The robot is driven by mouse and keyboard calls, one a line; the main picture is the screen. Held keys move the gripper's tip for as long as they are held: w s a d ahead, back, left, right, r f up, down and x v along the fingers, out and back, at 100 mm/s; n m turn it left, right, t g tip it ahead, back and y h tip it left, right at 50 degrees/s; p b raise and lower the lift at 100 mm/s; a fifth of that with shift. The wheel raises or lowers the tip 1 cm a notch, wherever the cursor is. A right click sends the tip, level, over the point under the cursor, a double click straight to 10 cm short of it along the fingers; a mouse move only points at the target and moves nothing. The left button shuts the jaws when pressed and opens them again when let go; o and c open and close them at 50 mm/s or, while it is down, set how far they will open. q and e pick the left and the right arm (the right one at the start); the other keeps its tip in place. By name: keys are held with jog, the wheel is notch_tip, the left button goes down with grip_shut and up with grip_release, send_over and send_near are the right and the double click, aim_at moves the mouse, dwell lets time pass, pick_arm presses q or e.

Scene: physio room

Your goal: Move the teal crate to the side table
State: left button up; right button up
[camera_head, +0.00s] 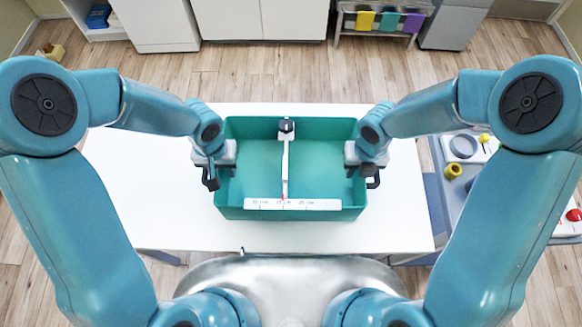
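The teal crate (255,213) is over the middle of a white table (140,205), upright and open at the top. Whether it rests on the table or hangs just above it is hard to tell. My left gripper (213,176) is at the crate's left wall and my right gripper (369,176) at its right wall. Their dark fingers straddle the rims and look closed on them, though the contact is partly hidden. Inside the crate lies a white T-shaped tool (286,165) with a dark end and a marked scale strip (290,204). Which surface is the side table is unclear.
At right, a lower blue-grey surface (436,200) holds a yellow ring-like piece (453,170), a grey ring (463,146) and small coloured parts. White cabinets (262,20) and a rack with coloured cloths (388,21) stand at the back. The white table's left part is clear.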

pick_arm(q)
notch_tip(320, 180, up, 8)
pick_arm(e)
jog(key=shift+r, duration=0.1)
notch_tip(320, 180, up, 12)
jog(key=shift+f, duration=0.1)
dwell(0.5)
dwell(0.3)
